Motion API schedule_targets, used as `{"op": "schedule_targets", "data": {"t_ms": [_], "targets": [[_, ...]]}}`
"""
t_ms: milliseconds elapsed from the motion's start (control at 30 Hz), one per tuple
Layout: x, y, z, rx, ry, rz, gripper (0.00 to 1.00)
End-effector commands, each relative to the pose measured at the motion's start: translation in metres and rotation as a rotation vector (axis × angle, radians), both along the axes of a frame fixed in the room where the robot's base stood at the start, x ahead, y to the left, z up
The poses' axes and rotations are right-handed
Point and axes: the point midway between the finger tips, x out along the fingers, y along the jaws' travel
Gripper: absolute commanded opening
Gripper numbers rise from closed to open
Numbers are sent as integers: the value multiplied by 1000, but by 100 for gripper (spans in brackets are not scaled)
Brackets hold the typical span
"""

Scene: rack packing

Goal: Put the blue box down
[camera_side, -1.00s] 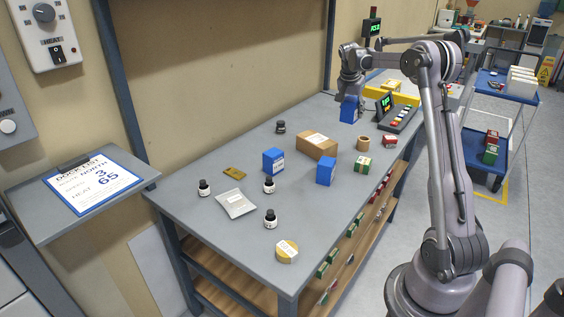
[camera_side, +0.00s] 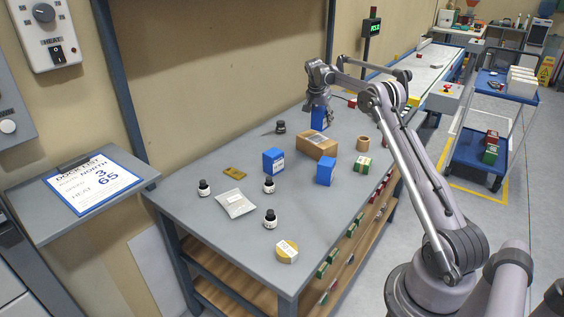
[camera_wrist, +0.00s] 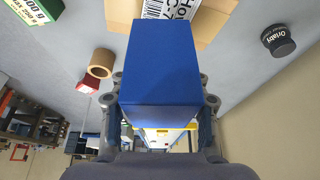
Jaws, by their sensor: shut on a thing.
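The blue box (camera_side: 320,119) is held in my gripper (camera_side: 319,108) at the far part of the grey table (camera_side: 225,245), just behind the brown carton. In the wrist view the blue box (camera_wrist: 166,62) fills the middle, with my gripper's fingers (camera_wrist: 162,108) shut on its two sides. The box looks upright and low over the table; I cannot tell whether its underside touches the top. Two other blue boxes stand on the table, one left of the carton (camera_side: 273,161) and one in front of it (camera_side: 326,171).
The brown carton (camera_side: 316,145) is close to the held box. A black-capped jar (camera_side: 280,127) stands to its left. A cardboard roll (camera_side: 363,144) and a green-and-white box (camera_side: 362,165) are to the right. Several jars and a silver pouch (camera_side: 236,203) lie nearer. Bare table shows between jar and carton.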

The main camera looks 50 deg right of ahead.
Motion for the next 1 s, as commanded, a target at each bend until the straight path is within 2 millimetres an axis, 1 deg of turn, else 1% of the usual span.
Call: {"op": "schedule_targets", "data": {"t_ms": [33,167,400,500,900,933,967,1000], "targets": [[5,2,-2,0,1,2,10],[9,3,-7,0,0,1,10],[9,3,-37,0,0,1,10],[8,3,-44,0,0,1,10],[8,3,-48,0,-1,1,10],[8,3,-49,0,-1,1,49],[8,3,-49,0,-1,1,58],[8,3,-49,0,-1,1,69]]}}
